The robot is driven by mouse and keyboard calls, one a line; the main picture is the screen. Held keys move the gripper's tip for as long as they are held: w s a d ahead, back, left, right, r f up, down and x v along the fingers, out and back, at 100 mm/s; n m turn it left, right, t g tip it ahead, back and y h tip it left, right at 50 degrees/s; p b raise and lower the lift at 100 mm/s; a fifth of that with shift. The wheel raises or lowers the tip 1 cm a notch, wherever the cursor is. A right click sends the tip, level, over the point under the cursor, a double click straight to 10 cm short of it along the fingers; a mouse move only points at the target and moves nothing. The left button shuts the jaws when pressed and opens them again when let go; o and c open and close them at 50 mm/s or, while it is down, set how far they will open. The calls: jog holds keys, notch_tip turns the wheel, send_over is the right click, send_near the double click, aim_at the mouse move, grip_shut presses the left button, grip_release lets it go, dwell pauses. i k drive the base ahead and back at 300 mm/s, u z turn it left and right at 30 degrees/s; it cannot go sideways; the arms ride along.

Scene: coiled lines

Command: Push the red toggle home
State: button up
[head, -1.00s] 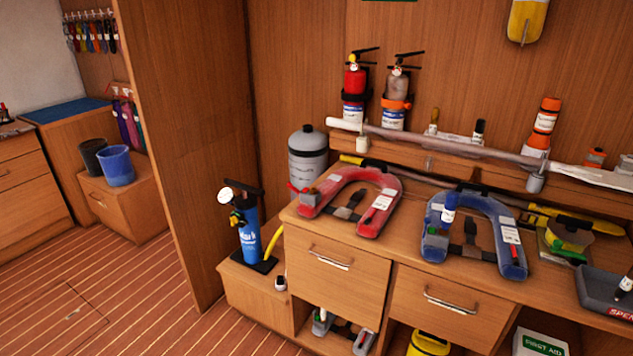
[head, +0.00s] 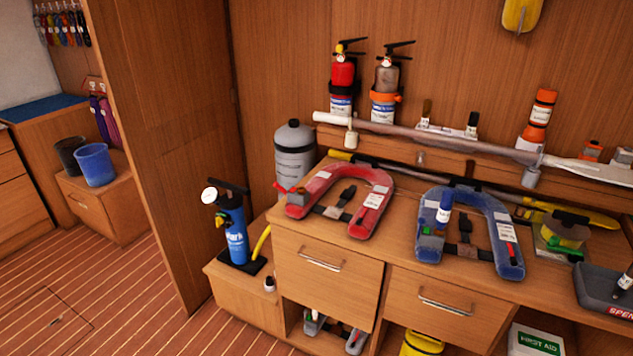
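A red horseshoe-shaped life jacket (head: 323,186) lies on the counter, with a black buckle and white labels. A small red piece (head: 281,188) sticks out at its left end, beside a grey block (head: 297,197); it may be the red toggle, but it is too small to tell how far in it sits. My gripper is not in view.
The counter (head: 398,222) has a narrow bare strip between the two jackets. A blue pump (head: 233,236) stands on a low cabinet at left, and a grey cylinder (head: 294,160) stands behind. A long pole (head: 440,138) crosses the back. Striped floor (head: 140,290) is open at left.

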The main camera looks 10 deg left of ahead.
aim_at(276, 184)
jog(key=u, duration=0.75)
jog(key=k, duration=0.1)
jog(key=z, duration=1.75)
jog(key=k, duration=1)
jog(key=u, duration=0.5)
jog(key=k, duration=0.4)
jog(key=u, duration=1)
jog(key=i, duration=1.2)
jog(key=u, duration=0.2)
